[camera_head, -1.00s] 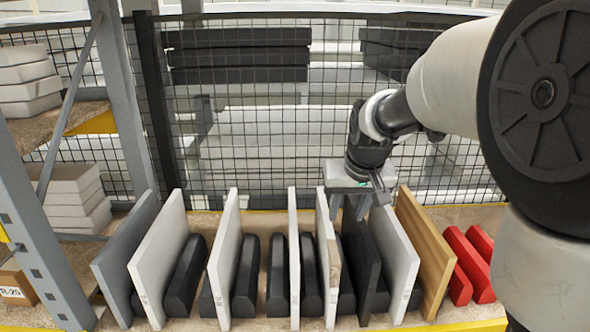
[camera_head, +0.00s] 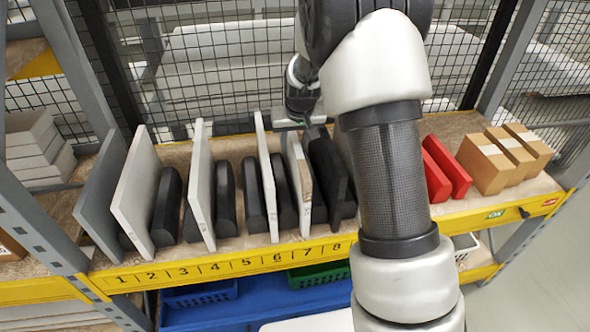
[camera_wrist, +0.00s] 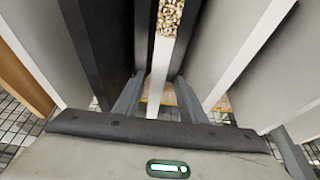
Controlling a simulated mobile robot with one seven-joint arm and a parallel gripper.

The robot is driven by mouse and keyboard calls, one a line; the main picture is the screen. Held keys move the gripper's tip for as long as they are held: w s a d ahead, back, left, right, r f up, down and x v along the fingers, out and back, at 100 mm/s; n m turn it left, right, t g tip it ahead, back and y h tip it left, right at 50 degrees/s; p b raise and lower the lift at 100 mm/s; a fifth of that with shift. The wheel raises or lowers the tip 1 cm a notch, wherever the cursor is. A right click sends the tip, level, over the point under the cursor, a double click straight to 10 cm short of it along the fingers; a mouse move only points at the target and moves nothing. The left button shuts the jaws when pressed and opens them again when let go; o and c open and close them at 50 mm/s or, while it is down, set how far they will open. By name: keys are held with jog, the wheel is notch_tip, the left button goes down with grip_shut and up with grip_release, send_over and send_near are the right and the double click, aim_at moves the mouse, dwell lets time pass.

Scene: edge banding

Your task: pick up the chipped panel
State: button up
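The chipped panel (camera_head: 303,190) is a white board standing on edge on the shelf, with a brown, crumbled patch on its front edge. In the wrist view its edge runs down the middle, with the speckled chip (camera_wrist: 170,17) at the top and white panel below. My gripper (camera_wrist: 159,100) is open, with one finger on each side of the panel's edge and gaps showing beside it. In the head view my gripper (camera_head: 291,122) is at the panel's far top end, partly hidden by my arm and the panels.
A dark panel (camera_head: 328,165) stands close to the right of the chipped one and a white panel (camera_head: 266,170) to its left. Black blocks (camera_head: 254,190) sit between panels. Red blocks (camera_head: 447,165) and cardboard boxes (camera_head: 480,163) stand farther right. A mesh fence (camera_head: 220,90) is behind.

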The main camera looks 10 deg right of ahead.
jog(key=f, duration=0.1)
jog(key=w+f, duration=0.2)
jog(key=shift+w+d+f+p, duration=0.2)
jog(key=shift+d+f+p, duration=0.1)
jog(key=shift+p, duration=0.1)
jog(key=shift+w+f, duration=0.2)
jog(key=shift+f, duration=0.3)
grip_shut()
dwell(0.6)
jog(key=shift+w+r, duration=0.1)
jog(key=shift+r, duration=0.05)
